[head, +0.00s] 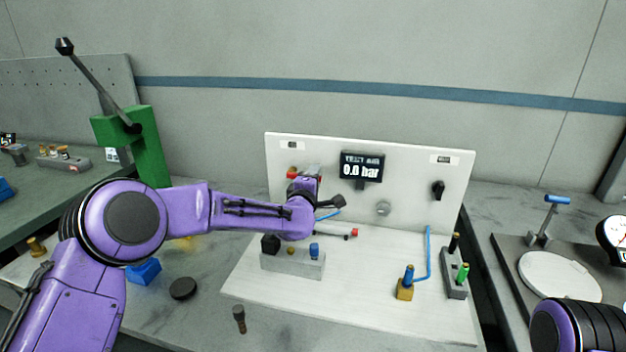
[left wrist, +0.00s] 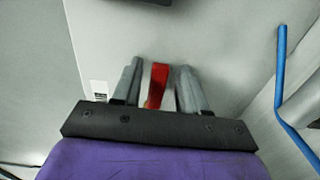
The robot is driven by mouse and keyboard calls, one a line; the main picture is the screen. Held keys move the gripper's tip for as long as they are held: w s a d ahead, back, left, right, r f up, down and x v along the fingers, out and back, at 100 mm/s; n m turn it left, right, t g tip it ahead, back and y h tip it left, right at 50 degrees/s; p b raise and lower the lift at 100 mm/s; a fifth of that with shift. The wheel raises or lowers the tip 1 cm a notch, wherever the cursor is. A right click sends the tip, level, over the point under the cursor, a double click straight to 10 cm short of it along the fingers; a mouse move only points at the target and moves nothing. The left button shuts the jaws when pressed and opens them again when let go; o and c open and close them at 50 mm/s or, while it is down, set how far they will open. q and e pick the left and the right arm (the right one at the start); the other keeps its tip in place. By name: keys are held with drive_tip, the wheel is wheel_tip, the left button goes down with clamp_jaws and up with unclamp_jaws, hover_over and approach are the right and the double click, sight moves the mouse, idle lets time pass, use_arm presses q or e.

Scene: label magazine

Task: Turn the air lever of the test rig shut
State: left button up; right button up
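The test rig has a white upright panel (head: 410,165) on a white base, with a dark display (head: 362,167) reading 0.0 bar. In the left wrist view a red lever (left wrist: 157,85) stands between the two grey fingers of my left gripper (left wrist: 159,88). The fingers are open, one on each side of it, with a small gap visible. In the head view my left wrist hides most of the lever at the panel's left side; a bit of red shows there. My right gripper is out of view; only part of my right arm shows at the lower right.
A black knob (head: 438,189) sits on the panel's right. The base holds a grey block (head: 292,263), a brass block (head: 405,290) with a blue hose (head: 429,250), and a grey holder (head: 454,284). A green press (head: 150,150) stands at left.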

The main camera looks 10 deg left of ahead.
use_arm(q)
drive_tip(key=s+b, duration=0.2)
drive_tip(key=s, duration=0.8)
drive_tip(key=shift+s+a, duration=0.2)
drive_tip(key=shift+s, duration=0.05)
drive_tip(key=shift+a, duration=0.1)
